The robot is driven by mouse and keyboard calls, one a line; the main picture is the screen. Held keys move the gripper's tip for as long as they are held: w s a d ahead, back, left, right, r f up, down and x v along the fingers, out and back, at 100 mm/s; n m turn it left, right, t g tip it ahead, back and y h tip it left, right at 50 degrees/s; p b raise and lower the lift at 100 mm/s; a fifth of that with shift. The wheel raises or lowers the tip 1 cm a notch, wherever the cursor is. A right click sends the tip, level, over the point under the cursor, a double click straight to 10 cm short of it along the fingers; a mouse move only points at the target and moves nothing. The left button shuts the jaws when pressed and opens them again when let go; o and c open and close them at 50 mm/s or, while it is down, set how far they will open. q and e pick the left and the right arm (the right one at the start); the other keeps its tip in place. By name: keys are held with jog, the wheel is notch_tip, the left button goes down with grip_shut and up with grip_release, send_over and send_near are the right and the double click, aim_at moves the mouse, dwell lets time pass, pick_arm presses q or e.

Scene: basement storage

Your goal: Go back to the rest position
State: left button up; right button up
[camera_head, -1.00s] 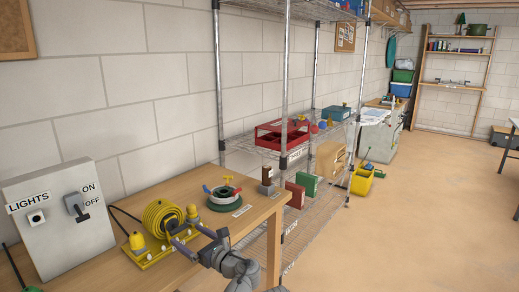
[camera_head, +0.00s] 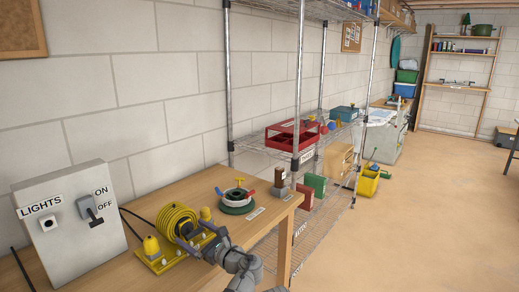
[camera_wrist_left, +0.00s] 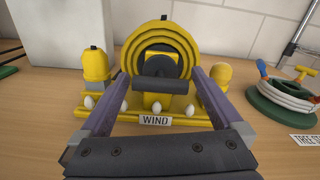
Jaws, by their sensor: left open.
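My left gripper (camera_head: 194,237) is at the front of a yellow cable reel (camera_head: 178,219) on the wooden bench. In the left wrist view its two purple-grey fingers (camera_wrist_left: 159,82) are apart, one on each side of the reel's dark hub (camera_wrist_left: 162,66). I see nothing held between them; whether they touch the reel I cannot tell. The reel stands on a yellow base with a label reading "WIND" (camera_wrist_left: 155,120), with a yellow capped post on each side. My right gripper is not in view.
A grey lights switch box (camera_head: 70,222) stands left on the wooden bench (camera_head: 262,222). A green and white coil (camera_head: 237,200) sits right of the reel. A wire shelf rack (camera_head: 297,100) rises behind the bench end. Open floor (camera_head: 440,220) lies to the right.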

pick_arm(q)
jog(key=n, duration=0.4)
jog(key=shift+n, duration=0.3)
jog(key=n, duration=0.4)
jog(key=shift+n, duration=0.4)
jog(key=n, duration=0.4)
jog(key=shift+n, duration=0.4)
jog(key=n, duration=0.4)
jog(key=shift+n, duration=0.4)
jog(key=shift+s+r, duration=0.1)
jog(key=shift+s, duration=0.05)
